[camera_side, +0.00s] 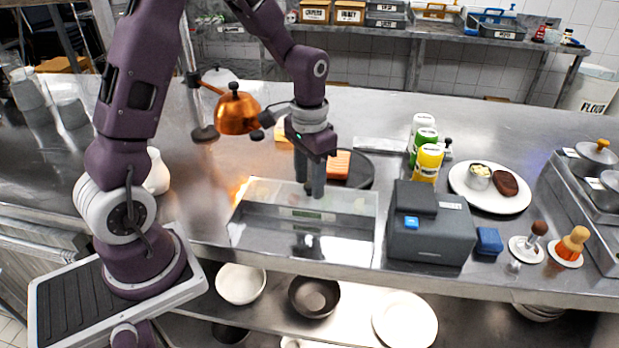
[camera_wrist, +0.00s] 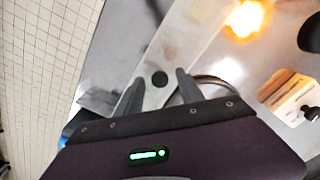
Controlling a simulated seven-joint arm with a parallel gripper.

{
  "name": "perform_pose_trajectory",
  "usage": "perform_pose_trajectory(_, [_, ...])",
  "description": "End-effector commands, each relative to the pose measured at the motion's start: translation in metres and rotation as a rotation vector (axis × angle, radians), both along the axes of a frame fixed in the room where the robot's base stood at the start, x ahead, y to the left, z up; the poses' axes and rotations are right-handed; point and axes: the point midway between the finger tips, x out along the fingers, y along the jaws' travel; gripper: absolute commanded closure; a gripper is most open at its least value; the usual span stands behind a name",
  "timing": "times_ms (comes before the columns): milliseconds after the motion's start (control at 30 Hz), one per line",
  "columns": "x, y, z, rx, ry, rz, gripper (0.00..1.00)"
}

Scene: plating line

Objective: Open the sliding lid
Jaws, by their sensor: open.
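A clear, glassy box (camera_side: 250,238) stands near the counter's front edge, left of the middle. Its see-through lid (camera_side: 350,202) appears to lie over the top; its exact edges are hard to make out. My gripper (camera_side: 310,190) points down at the lid, with its fingers open. In the wrist view the lid is a pale, cloudy strip (camera_wrist: 190,40) running up and to the right. I cannot tell whether the fingers touch the knob or lid.
A dark grey box (camera_side: 430,238) stands close to the right of the clear box. Green and yellow bottles (camera_side: 428,163) and a white plate (camera_side: 490,202) are beyond it. A copper kettle (camera_side: 238,112) is behind on the left. A bright glow (camera_wrist: 245,18) shows beside the lid.

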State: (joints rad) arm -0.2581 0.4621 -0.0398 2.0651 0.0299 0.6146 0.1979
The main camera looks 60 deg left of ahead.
Motion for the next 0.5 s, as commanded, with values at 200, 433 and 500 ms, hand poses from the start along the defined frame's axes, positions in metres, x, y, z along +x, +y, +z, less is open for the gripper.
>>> perform_pose_trajectory(200, [0.0000,0.0000,0.0005,0.000,0.000,0.000,0.75])
perform_pose_trajectory(433, [0.0000,0.0000,0.0007,0.000,0.000,0.000,1.00])
perform_pose_trajectory(500, [0.0000,0.0000,0.0007,0.000,0.000,0.000,1.00])
